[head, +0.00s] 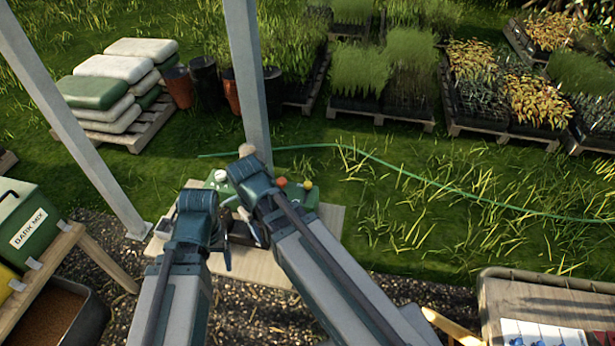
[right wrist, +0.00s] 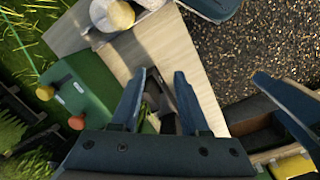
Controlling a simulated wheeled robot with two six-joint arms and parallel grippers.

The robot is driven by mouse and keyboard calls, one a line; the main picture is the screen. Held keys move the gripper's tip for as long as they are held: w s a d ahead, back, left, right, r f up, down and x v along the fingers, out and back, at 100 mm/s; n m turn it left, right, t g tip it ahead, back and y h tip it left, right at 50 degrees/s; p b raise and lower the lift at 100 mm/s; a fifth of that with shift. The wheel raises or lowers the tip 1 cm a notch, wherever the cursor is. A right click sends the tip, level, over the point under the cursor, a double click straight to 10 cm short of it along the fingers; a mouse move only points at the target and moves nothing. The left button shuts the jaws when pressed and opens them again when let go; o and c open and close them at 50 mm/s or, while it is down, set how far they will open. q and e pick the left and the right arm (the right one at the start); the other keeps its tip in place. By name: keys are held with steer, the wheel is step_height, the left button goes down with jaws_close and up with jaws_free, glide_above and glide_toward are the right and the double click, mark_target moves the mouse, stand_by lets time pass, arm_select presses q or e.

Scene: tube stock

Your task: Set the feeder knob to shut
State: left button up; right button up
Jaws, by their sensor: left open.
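I cannot tell which is the feeder knob. In the right wrist view, the green unit (right wrist: 84,84) carries the yellow knob (right wrist: 45,92) and the orange knob (right wrist: 77,122) left of my right gripper (right wrist: 157,75). That gripper's fingers are apart, with a dark part (right wrist: 155,92) visible between them. My left gripper (head: 230,240) is open near the unit's front; the arms hide much of it.
A grey post (head: 246,75) rises behind the unit and another stands at left. A green hose (head: 430,180) crosses the grass. A green BARK MIX bin (head: 28,228) is at left, a bench (head: 500,300) at right. Sacks and planted pallets stand behind.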

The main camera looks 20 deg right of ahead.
steer(key=shift+o, duration=1.1)
steer(key=w+d+r+p, duration=0.4)
steer(key=w+d+r, duration=0.2)
steer(key=w, duration=0.3)
steer(key=shift+d+n, duration=0.4)
steer(key=shift+d, duration=0.2)
step_height(320, 180, up, 4)
steer(key=n+y+p, duration=0.1)
steer(key=p, duration=0.3)
glide_above(308, 183)
arm_select(q)
step_height(308, 183, up, 10)
arm_select(e)
steer(key=shift+f, duration=0.15)
step_height(308, 183, down, 14)
steer(key=b, duration=1.3)
steer(key=shift+r+b, duration=0.25)
steer(key=shift+b, duration=0.1)
arm_select(q)
step_height(308, 183, down, 14)
steer(key=shift+r, duration=0.15)
arm_select(e)
jaws_close()
